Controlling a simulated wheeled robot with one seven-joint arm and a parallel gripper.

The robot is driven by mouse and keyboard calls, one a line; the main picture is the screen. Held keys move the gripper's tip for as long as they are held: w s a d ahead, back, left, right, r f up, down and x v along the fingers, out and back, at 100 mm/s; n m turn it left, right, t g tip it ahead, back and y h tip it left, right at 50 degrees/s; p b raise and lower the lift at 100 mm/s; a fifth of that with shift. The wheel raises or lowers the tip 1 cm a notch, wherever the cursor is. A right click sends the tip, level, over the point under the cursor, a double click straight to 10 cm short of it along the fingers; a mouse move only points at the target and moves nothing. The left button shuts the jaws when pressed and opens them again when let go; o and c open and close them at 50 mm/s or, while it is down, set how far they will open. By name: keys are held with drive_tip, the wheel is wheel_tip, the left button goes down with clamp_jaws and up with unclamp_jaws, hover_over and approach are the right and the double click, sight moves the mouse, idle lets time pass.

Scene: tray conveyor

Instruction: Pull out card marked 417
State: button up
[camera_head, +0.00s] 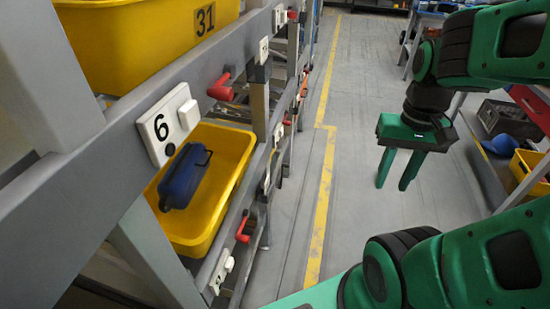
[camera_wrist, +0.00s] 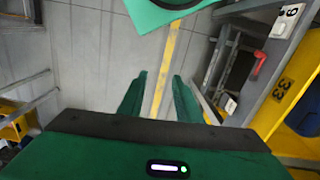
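I see no card that I can read as 417 in either view. My gripper (camera_head: 393,182) hangs over the aisle floor at the right of the head view, its fingers apart and nothing between them. In the wrist view the two green fingers of my gripper (camera_wrist: 159,78) are also spread, with floor and a yellow line between them. A white plate marked 6 (camera_head: 168,124) is fixed to the grey rack beam at the left, well apart from my gripper. A white plate with an unclear mark (camera_wrist: 289,20) shows at the wrist view's upper right.
A yellow bin marked 31 (camera_head: 150,40) sits on the rack's upper level. A lower yellow tray (camera_head: 232,160) holds a blue case (camera_head: 185,177). Red handles (camera_head: 221,86) stick out into the aisle. The aisle floor (camera_head: 350,90) is clear.

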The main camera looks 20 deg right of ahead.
drive_tip(key=o, duration=0.8)
drive_tip(key=shift+a+r+m, duration=0.2)
drive_tip(key=shift+a+m, duration=0.1)
drive_tip(key=shift+m, duration=0.1)
drive_tip(key=shift+o, duration=0.2)
drive_tip(key=m+t+y, duration=0.3)
drive_tip(key=m+y, duration=0.1)
drive_tip(key=m, duration=1.4)
approach(267, 179)
drive_tip(key=x, duration=1)
drive_tip(key=shift+w+f, duration=0.1)
drive_tip(key=shift+f, duration=0.05)
drive_tip(key=shift+c, duration=0.3)
drive_tip(key=c, duration=1.1)
drive_tip(key=shift+o, duration=0.2)
